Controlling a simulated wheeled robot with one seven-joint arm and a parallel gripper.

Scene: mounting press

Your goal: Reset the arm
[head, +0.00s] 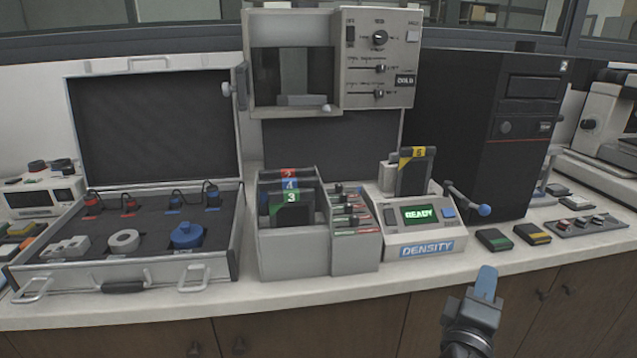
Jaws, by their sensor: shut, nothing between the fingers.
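My gripper (485,284) is in the lower right of the head view, in front of the bench's front edge. Its fingers point up and are shut with nothing between them. It touches nothing that I can see. The grey density device (427,250) stands behind it and to the left, with a green screen reading READY. A dark piece with a yellow tag (415,172) stands upright in the device. The device's lever with a blue ball (484,210) sticks out at its right side.
An open case (236,225) with cables and a blue round part is at the left. A grey box of numbered holders (293,250) stands mid-bench. Two small dark blocks (495,239) lie right of the device. A black computer tower (470,130) and a microscope (600,130) stand behind.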

